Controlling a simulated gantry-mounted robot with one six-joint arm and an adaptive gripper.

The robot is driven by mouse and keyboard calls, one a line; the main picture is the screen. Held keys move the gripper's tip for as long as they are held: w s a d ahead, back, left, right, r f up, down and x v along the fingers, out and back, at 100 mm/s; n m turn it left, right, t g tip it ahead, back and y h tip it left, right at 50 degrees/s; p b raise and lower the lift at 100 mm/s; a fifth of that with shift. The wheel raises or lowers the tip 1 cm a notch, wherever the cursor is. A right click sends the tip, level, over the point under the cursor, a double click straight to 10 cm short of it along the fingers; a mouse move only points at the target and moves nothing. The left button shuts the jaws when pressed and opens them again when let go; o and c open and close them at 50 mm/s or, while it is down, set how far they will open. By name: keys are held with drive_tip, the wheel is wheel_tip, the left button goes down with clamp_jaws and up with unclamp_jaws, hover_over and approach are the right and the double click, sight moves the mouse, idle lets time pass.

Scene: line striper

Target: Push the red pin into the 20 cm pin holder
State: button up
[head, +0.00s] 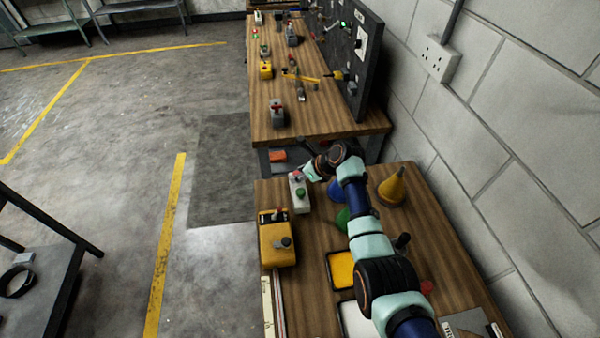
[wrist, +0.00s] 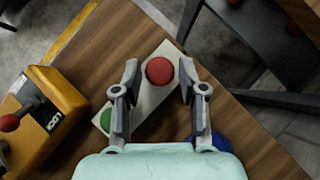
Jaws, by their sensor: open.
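My gripper (head: 310,172) is open over a pale box (head: 299,205) with a red button and a green button (head: 300,193), near the table's far left corner. In the wrist view the fingers (wrist: 159,90) stand apart on either side of the red button (wrist: 160,70), with nothing held between them. The green button (wrist: 107,118) is partly behind the left finger. I cannot tell whether they touch the box. A small red thing (head: 427,287) lies right of my arm; I cannot tell whether it is the red pin. I cannot make out the 20 cm pin holder.
A yellow cone (head: 392,188), blue and green items and a yellow tray (head: 341,270) surround my arm. A narrow marked strip (head: 268,305) lies at front left. Another bench (head: 340,122) stands beyond a gap.

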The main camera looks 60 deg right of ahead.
clamp_jaws()
drive_tip(key=shift+r, duration=0.1)
drive_tip(key=shift+r+p, duration=0.6)
drive_tip(key=shift+p, duration=0.3)
wheel_tip(320, 180, up, 5)
drive_tip(key=p, duration=0.5)
drive_tip(key=shift+f, duration=0.2)
idle(0.3)
